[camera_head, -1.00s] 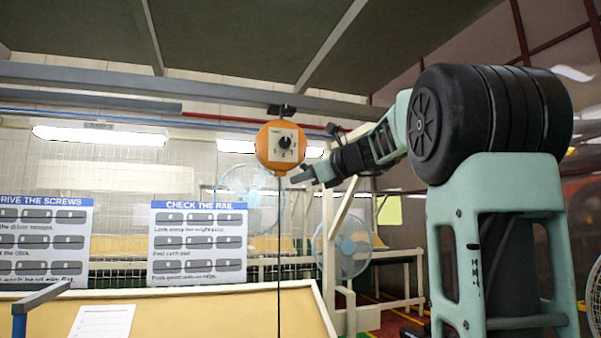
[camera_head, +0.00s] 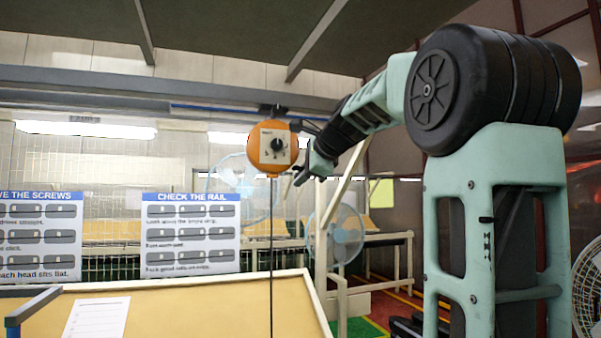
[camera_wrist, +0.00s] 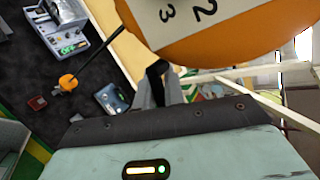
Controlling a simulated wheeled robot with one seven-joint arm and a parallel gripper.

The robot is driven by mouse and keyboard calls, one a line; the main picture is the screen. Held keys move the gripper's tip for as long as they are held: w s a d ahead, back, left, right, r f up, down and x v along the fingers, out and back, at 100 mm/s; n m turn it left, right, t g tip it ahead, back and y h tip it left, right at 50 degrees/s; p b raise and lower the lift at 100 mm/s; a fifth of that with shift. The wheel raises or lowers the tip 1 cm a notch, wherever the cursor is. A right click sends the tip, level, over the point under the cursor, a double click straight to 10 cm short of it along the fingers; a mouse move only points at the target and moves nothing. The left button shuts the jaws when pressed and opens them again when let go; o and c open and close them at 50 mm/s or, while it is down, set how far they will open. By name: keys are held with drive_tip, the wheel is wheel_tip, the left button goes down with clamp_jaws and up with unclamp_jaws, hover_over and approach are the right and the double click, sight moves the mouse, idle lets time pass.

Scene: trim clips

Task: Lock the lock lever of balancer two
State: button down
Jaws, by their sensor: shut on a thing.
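The balancer (camera_head: 262,153) is an orange round housing with a pale dial plate and a black knob, hanging from the overhead rail. In the wrist view its housing (camera_wrist: 222,42) fills the top, with the digits 2 and 3 on the plate. My gripper (camera_head: 301,177) is at its lower right side. In the wrist view the grey fingers of my gripper (camera_wrist: 158,88) are close together on a small black piece (camera_wrist: 157,70) just below the housing, apparently the lock lever. Its far end and pivot are not clear. The balancer's number is not readable.
A dark cable (camera_head: 271,240) hangs from the balancer in front of the tan bench top (camera_head: 200,300). An orange ball (camera_wrist: 67,82) sits on the cable in the wrist view. Instruction boards (camera_head: 190,232) and a fan (camera_head: 338,240) stand behind.

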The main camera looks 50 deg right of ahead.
drive_tip(key=shift+r+n+h, duration=0.1)
drive_tip(key=shift+n+h, duration=0.2)
idle(0.4)
drive_tip(key=c, duration=1.5)
unclamp_jaws()
drive_tip(key=shift+s, duration=0.15)
drive_tip(key=b+v, duration=0.4)
drive_tip(key=v, duration=1.3)
drive_tip(key=shift+r, duration=0.3)
